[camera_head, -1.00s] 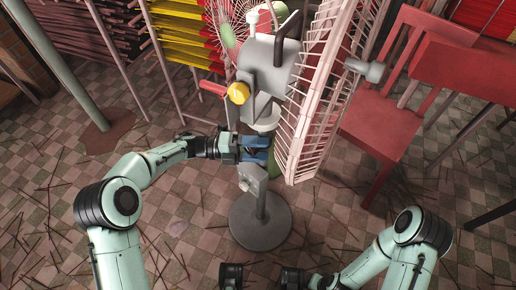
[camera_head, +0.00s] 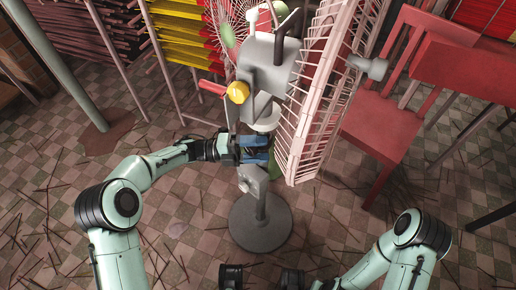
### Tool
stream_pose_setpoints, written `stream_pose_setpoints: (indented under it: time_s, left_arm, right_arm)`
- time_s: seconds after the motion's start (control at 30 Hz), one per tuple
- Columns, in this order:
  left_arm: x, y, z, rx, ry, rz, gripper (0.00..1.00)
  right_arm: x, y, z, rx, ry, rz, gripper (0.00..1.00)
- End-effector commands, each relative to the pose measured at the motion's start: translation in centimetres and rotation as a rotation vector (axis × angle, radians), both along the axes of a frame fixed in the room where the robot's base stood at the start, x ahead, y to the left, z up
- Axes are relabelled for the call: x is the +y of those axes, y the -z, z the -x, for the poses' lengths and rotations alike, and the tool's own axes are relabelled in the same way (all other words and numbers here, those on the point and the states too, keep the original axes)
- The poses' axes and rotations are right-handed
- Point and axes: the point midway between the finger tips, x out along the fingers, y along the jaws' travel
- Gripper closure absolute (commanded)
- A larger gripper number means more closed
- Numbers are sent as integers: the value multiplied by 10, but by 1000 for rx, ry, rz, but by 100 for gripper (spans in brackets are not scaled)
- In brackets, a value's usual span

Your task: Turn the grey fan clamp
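The fan (camera_head: 318,95) has a pale pink wire cage and stands on a grey pole with a round grey base (camera_head: 260,235). A small grey block (camera_head: 252,180) on the pole looks like the grey fan clamp. My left gripper (camera_head: 259,149) comes in from the left, with its two blue fingers spread at the pole just above this block and below the fan head. Whether the fingers touch anything is hidden. My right arm (camera_head: 410,240) is low at the right; its black wrist parts show at the bottom edge, and its fingertips are out of view.
A red chair (camera_head: 382,135) is right of the fan. Racks of incense sticks stand behind. Thin sticks litter the checkered floor (camera_head: 190,220).

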Motion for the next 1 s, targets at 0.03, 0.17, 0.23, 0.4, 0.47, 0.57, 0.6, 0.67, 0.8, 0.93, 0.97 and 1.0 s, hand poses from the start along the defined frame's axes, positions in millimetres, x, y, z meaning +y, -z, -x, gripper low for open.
stream_pose_setpoints:
  time_s: [0.03, 0.17, 0.23, 0.4, 0.47, 0.57, 0.6, 0.67, 0.8, 0.93, 0.97, 1.0]
  left_arm:
    - [0, 0, 0, 0, 0, 0, 34]
    - [1, 0, 0, 0, 0, -1, 34]
    - [4, 1, 0, 0, -2, -1, 34]
    - [29, 3, 0, 1, -4, -3, 34]
    - [43, 4, 0, 1, -5, -3, 34]
    - [66, 6, 1, 2, -6, -2, 34]
    - [75, 7, 1, 1, -4, -2, 34]
    - [88, 8, 2, 0, -3, -2, 34]
    - [113, 11, 2, 0, -2, -1, 34]
    - [127, 12, 2, 0, -2, 0, 34]
    - [129, 12, 2, 0, -1, 0, 34]
    - [131, 12, 3, 0, -1, 0, 34]
  right_arm:
    - [0, 0, 0, -1, 0, 0, 57]
    - [0, 0, -1, -1, -1, 0, 57]
    - [0, -1, -1, -4, 0, 1, 57]
    - [1, -6, -8, -27, -2, 2, 57]
    - [1, -8, -11, -38, -3, 3, 57]
    - [2, -12, -17, -55, -5, 3, 57]
    - [2, -13, -19, -62, -6, 4, 57]
    - [3, -15, -21, -71, -7, 4, 57]
    - [3, -17, -26, -85, -7, 6, 57]
    - [3, -18, -27, -90, -9, 6, 57]
    - [3, -18, -27, -91, -8, 6, 57]
    - [3, -18, -28, -92, -8, 6, 57]
